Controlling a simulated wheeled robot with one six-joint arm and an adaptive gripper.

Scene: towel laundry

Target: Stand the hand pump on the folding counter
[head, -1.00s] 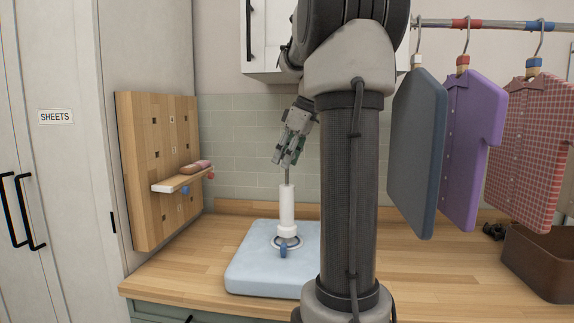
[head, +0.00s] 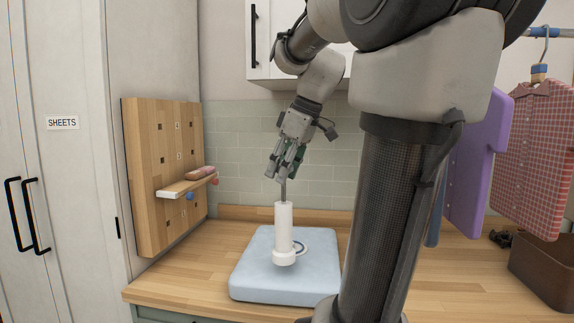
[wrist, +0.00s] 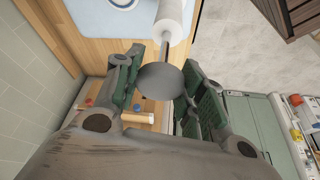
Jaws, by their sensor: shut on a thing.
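The hand pump (head: 283,228) has a white barrel and a thin grey rod with a dark round top. My gripper (head: 286,172) is shut on its top end, above the barrel. In the wrist view the dark round top (wrist: 160,82) sits between the fingers, with the white barrel (wrist: 173,20) beyond. The pump is nearly upright over the light blue pad (head: 262,285) on the wooden folding counter (head: 190,272). I cannot tell whether its base touches the pad.
A wooden pegboard (head: 150,165) with a small shelf stands at the left. Bare counter lies left of the pad.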

